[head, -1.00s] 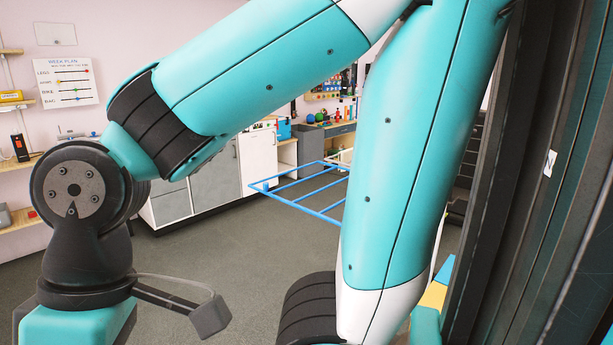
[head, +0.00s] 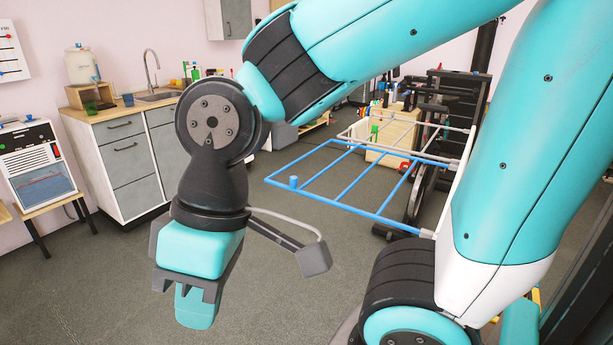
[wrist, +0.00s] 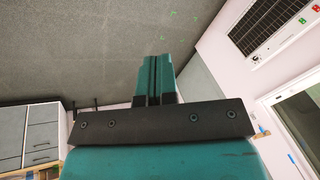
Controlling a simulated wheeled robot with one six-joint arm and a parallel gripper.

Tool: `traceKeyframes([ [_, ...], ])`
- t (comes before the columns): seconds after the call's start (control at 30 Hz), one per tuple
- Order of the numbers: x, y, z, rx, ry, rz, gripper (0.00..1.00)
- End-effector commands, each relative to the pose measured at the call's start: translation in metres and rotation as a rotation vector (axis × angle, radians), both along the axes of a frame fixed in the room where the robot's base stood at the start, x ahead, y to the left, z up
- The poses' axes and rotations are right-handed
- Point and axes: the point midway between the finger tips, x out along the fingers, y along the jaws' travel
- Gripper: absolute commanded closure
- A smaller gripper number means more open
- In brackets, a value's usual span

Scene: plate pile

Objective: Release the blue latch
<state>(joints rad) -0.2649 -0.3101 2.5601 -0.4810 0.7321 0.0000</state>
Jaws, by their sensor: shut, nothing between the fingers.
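A blue rod frame (head: 335,204) sticks out level from a white-edged mount on the right in the head view. A small blue knob (head: 293,182) stands up near its left end; I cannot tell whether this is the latch. No other clear blue latch shows. My gripper (head: 195,308) hangs pointing down, left of the frame and apart from it. In the wrist view its two teal fingers (wrist: 154,72) are pressed together with nothing between them, over grey floor.
A second, whitish rod frame (head: 385,148) sits behind the blue one. A sink counter (head: 125,110) and a small glass-fronted cabinet (head: 40,170) stand at the left. My own arm covers much of the right side. The floor (head: 110,275) at lower left is clear.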

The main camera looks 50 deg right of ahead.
Motion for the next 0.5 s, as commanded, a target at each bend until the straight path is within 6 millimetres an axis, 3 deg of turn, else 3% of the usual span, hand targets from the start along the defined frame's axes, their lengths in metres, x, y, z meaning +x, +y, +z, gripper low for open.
traceKeyframes([
  [0.17, 0.004, -0.002, 0.002, 0.003, -0.001, -0.015, 1.0],
  [0.27, 0.024, -0.012, 0.008, 0.018, -0.002, -0.091, 1.0],
  [0.37, 0.063, -0.036, 0.016, 0.049, -0.009, -0.238, 1.0],
  [0.47, 0.111, -0.08, 0.022, 0.091, -0.032, -0.444, 1.0],
  [0.5, 0.129, -0.105, 0.023, 0.106, -0.047, -0.534, 1.0],
])
